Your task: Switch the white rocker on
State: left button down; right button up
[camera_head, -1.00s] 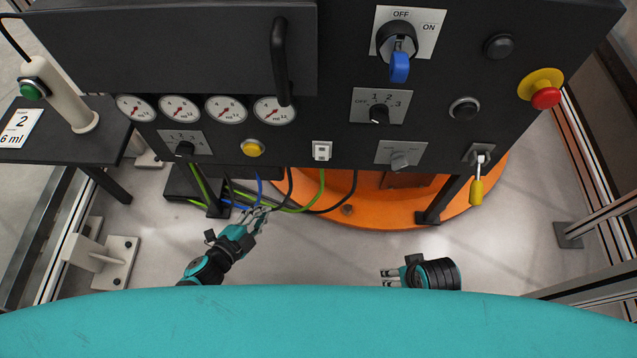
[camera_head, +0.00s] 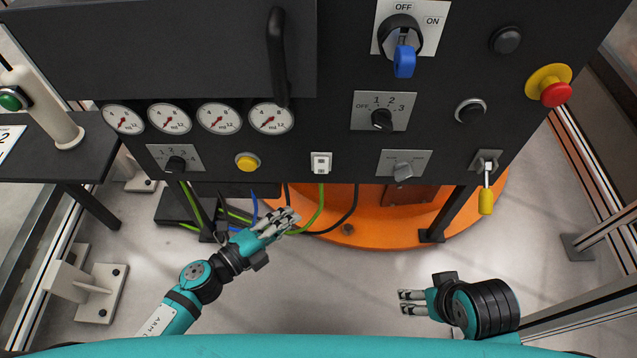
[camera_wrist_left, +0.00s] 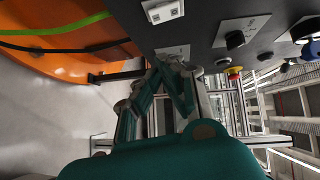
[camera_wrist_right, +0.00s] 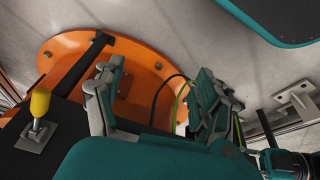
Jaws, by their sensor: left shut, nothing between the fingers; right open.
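The white rocker (camera_head: 321,163) is a small white switch low on the black panel (camera_head: 290,150), between the yellow button and a grey rotary knob. It also shows at the top of the left wrist view (camera_wrist_left: 162,10). My left gripper (camera_head: 290,220) is shut and empty, below and a little left of the rocker, apart from the panel. My right gripper (camera_head: 402,302) is open and empty, lower right, well away from the rocker. In the right wrist view its fingers (camera_wrist_right: 155,85) stand wide apart.
A yellow button (camera_head: 247,162) and a grey knob (camera_head: 404,171) flank the rocker. A yellow-handled toggle lever (camera_head: 486,200) and a red emergency button (camera_head: 555,94) are at the right. Cables and an orange base (camera_head: 385,225) lie below the panel. The floor between the grippers is clear.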

aim_at(321, 165)
pick_arm(q)
jog(key=w+a+b+x, duration=0.2)
jog(key=x, duration=1)
jog(key=shift+f, duration=0.15)
pick_arm(e)
jog(key=shift+w+a+r+t+y, duration=0.1)
jog(key=shift+w+a+t, duration=0.25)
jog(key=shift+w, duration=0.5)
jog(key=shift+w+a+t+y, duration=0.15)
jog(key=shift+w+t, duration=0.45)
jog(key=shift+w, duration=0.3)
jog(key=shift+w+a+r+t+y, duration=0.1)
jog(key=shift+w+a+t, duration=0.25)
jog(key=shift+w, duration=0.5)
pick_arm(q)
jog(key=shift+w+d, duration=0.1)
jog(key=shift+d, duration=0.05)
pick_arm(e)
jog(key=shift+d, duration=0.1)
